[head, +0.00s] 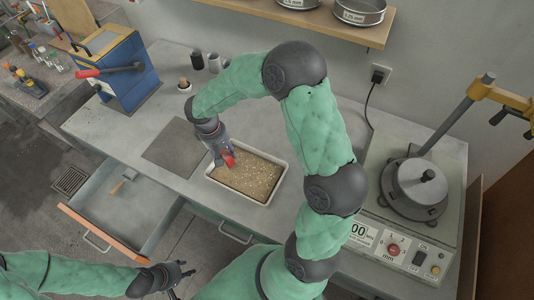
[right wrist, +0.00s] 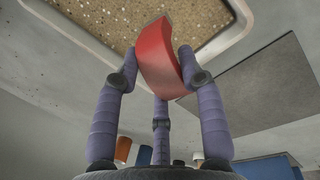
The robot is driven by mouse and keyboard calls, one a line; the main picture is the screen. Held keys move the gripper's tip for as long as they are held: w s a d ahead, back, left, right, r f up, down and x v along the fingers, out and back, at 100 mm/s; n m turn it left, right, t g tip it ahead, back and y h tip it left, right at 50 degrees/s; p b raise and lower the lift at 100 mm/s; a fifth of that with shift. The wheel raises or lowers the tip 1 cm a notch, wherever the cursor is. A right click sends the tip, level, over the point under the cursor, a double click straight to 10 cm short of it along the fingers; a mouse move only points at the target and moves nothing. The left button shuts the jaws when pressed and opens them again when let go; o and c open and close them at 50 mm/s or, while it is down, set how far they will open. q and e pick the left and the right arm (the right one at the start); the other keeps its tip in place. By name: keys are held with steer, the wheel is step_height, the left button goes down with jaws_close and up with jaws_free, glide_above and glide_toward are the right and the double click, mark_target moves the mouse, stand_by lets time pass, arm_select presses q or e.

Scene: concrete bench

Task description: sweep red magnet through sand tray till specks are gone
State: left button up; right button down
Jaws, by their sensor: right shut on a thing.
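The red magnet (head: 229,160) is a curved red piece held in my right gripper (head: 223,157), over the left part of the sand tray (head: 281,184). In the right wrist view the gripper's fingers (right wrist: 160,75) are shut on the magnet (right wrist: 158,55), with speckled brown sand (right wrist: 85,22) and the tray's pale rim (right wrist: 222,38) beyond. I cannot tell whether the magnet touches the sand, or tell specks apart from the mottled grains. My left gripper (head: 183,280) is open and empty at the bottom, away from the bench top.
A dark flat mat (head: 176,150) lies left of the tray. A sieve-shaker machine (head: 412,200) is at right. An orange-fronted drawer (head: 95,223) hangs open at the front left.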

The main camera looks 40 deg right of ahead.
mark_target(225, 151)
steer(key=shift+r, duration=0.65)
steer(key=shift+w+r+p, duration=0.15)
steer(key=shift+r+p, duration=0.55)
steer(key=shift+p, duration=0.1)
steer(key=shift+r+p, duration=0.85)
steer(key=shift+r, duration=0.45)
